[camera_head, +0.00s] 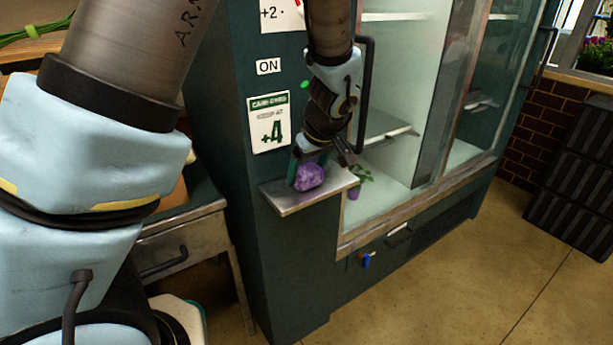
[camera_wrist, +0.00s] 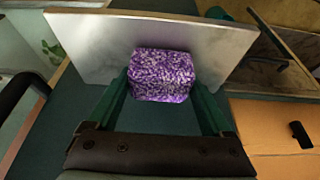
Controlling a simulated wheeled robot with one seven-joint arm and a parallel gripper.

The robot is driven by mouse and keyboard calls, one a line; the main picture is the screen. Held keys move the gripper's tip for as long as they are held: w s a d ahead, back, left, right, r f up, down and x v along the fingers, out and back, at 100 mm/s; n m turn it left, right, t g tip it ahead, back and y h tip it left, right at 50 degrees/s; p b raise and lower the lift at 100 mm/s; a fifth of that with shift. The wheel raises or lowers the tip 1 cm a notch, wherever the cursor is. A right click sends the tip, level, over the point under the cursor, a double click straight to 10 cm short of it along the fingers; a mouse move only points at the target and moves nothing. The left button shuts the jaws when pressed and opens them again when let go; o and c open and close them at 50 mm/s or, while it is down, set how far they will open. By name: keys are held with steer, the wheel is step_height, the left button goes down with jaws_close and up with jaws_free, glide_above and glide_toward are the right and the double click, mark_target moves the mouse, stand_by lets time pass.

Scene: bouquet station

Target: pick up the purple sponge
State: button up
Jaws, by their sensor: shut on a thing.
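The purple sponge (camera_head: 309,177) is at the small metal shelf (camera_head: 290,208) on the front of the dark green cooler. In the wrist view the speckled purple sponge (camera_wrist: 162,75) sits between the two green fingers of my gripper (camera_wrist: 163,88), with the metal shelf (camera_wrist: 100,45) behind it. My gripper (camera_head: 308,170) reaches down from above and is shut on the sponge. I cannot tell whether the sponge still touches the shelf.
A small plant in a purple pot (camera_head: 356,184) stands just right of the shelf. The glass-doored cooler (camera_head: 230,150) has a vertical black handle (camera_head: 366,95) close to my arm. A metal drawer table (camera_head: 180,240) stands left. Black crates (camera_head: 580,175) are stacked at right; the floor between is clear.

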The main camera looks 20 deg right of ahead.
mark_target(310, 170)
steer(key=shift+s+r, duration=0.1)
steer(key=shift+r, duration=0.05)
steer(key=shift+c, duration=0.2)
steer(key=shift+s+d+r+b, duration=0.1)
steer(key=shift+r+b, duration=0.05)
steer(key=shift+b, duration=0.35)
steer(key=r, duration=0.2)
steer(key=r+b, duration=0.1)
steer(key=r, duration=0.1)
steer(key=r+b, duration=0.1)
steer(key=r, duration=0.1)
steer(key=shift+s+d+r, duration=0.1)
steer(key=shift+s+r, duration=0.05)
steer(key=shift+s, duration=0.25)
steer(key=s+d+b, duration=0.3)
steer(key=s+b, duration=0.1)
steer(key=s, duration=1.4)
steer(key=shift+s+d, duration=0.2)
steer(key=shift+s, duration=0.05)
steer(key=shift+r, duration=0.1)
steer(key=o, duration=0.8)
steer(key=c, duration=0.5)
steer(key=shift+d, duration=0.1)
